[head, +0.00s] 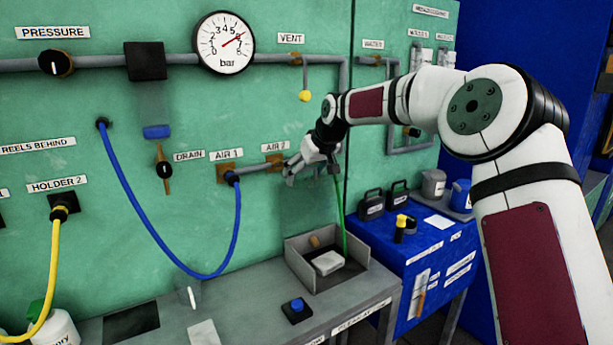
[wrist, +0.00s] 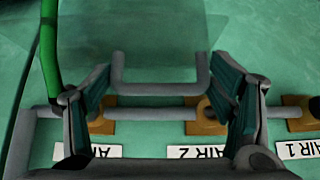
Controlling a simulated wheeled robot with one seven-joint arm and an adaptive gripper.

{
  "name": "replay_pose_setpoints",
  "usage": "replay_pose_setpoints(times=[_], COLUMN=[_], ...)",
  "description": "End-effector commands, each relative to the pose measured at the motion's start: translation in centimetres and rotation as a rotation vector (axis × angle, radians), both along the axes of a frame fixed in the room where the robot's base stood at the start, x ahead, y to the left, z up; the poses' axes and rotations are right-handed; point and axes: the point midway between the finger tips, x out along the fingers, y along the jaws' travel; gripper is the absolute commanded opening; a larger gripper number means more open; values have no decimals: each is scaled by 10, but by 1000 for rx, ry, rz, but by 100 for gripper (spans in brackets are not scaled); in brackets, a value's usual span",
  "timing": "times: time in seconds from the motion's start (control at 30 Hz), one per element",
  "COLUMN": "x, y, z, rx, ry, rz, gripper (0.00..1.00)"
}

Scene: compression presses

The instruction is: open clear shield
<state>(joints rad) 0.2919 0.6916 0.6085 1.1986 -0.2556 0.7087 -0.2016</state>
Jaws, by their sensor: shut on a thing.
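The clear shield (wrist: 160,45) shows in the wrist view as a faint see-through panel, with a grey U-shaped handle (wrist: 160,89) along its edge. My gripper (wrist: 162,82) has its two dark green finger pads at either end of this handle and is shut on it. In the head view my gripper (head: 312,168) is in front of the green wall, just below the AIR 2 label. The shield is too faint to outline clearly in the head view. Below it is an open grey box (head: 299,267) holding a pale block (head: 327,263).
A green hose (head: 340,215) runs down beside my gripper into the box. The AIR 2 outlet (head: 275,161) and a blue AIR 1 hose (head: 236,225) are to the left. A blue button (head: 297,306) is on the bench. Black cases (head: 371,204) stand to the right.

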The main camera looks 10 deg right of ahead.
Motion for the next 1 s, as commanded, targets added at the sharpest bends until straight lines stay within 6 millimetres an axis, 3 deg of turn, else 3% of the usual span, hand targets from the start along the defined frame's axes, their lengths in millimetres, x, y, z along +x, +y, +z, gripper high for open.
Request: replay_pose_setpoints(times=[0.33,0.37,0.43,1.0], x=[1,1,1,-1], y=[2,2,2,-1], z=[4,4,4,0], rx=[4,4,3,0], ry=[-9,-9,-8,-1], rz=[0,0,1,-1], gripper=[26,78,94,96])
